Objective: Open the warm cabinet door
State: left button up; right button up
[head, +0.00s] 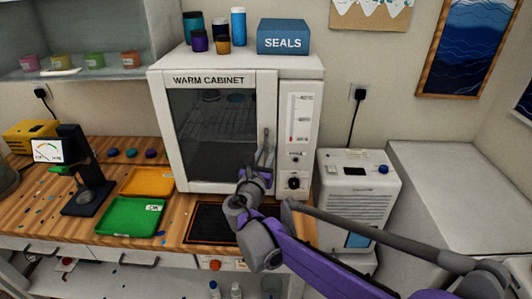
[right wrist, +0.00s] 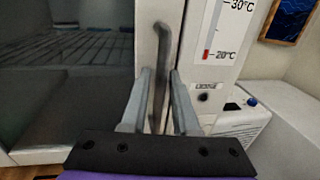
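The white warm cabinet (head: 300,76) stands on the wooden bench, labelled "WARM CABINET". Its glass door (head: 212,125) looks shut, and a wire rack shows through it. The upright door handle (right wrist: 161,60) is at the door's right edge. My right gripper (head: 264,158) is at the handle's lower part. In the right wrist view its two fingers (right wrist: 158,95) stand apart, one on each side of the handle, and look open around it. I cannot tell whether either finger touches the handle. My left gripper is not in view.
A blue SEALS box (head: 283,37) and several jars stand on the cabinet. A green tray (head: 130,217) and an orange tray (head: 148,182) lie on the bench left of a dark mat (head: 210,224). A white unit (head: 357,185) stands right of the cabinet.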

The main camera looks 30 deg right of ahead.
grip_shut()
dwell(1.5)
